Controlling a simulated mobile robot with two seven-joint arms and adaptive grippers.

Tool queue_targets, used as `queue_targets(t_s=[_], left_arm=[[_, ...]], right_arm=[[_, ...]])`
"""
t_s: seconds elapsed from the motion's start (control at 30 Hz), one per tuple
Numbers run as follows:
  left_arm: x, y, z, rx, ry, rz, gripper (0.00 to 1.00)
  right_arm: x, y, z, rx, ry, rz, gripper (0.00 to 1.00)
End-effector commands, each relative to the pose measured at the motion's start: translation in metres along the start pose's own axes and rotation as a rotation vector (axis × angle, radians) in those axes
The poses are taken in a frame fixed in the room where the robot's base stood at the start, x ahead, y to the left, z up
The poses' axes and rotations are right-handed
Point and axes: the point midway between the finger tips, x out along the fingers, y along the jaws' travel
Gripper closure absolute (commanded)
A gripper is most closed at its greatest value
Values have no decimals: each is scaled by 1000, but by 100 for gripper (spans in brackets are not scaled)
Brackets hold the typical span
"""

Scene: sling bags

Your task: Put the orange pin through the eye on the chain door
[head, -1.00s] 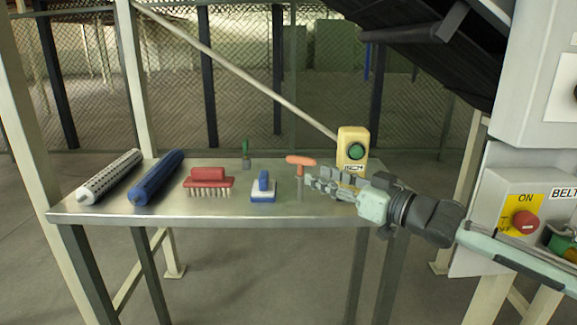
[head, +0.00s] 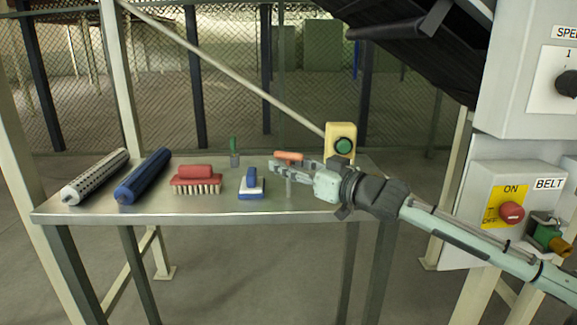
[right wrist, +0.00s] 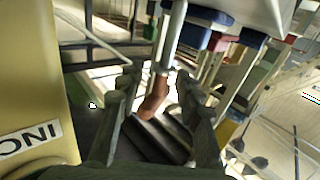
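The orange pin (head: 289,156) has an orange cross handle on a thin metal shaft. It stands at the right part of the steel table. My right gripper (head: 279,168) reaches in from the right, its fingers at the pin just below the handle. In the right wrist view the orange handle of the pin (right wrist: 154,98) lies between the two spread fingers of my right gripper (right wrist: 160,78), with gaps visible beside it. My left gripper is not in view. I cannot make out a chain door or its eye in these frames.
The steel table (head: 110,216) also holds a grey perforated roller (head: 96,177), a blue roller (head: 145,176), a red brush (head: 196,179), a blue scraper (head: 251,184) and a green-handled tool (head: 234,150). A yellow button box (head: 341,141) stands close behind my right gripper. Control boxes (head: 520,200) are at right.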

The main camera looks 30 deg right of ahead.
Motion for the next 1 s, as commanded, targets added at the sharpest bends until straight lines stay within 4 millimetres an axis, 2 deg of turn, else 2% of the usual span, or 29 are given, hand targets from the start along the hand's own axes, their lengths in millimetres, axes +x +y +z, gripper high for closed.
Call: queue_targets(t_s=[0.23, 0.5, 1.0], left_arm=[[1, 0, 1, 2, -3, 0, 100], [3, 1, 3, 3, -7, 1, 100], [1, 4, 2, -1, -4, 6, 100]], right_arm=[[0, 0, 0, 0, 0, 0, 66], [0, 0, 0, 1, 0, 0, 99], [0, 0, -4, -1, 2, -1, 100]])
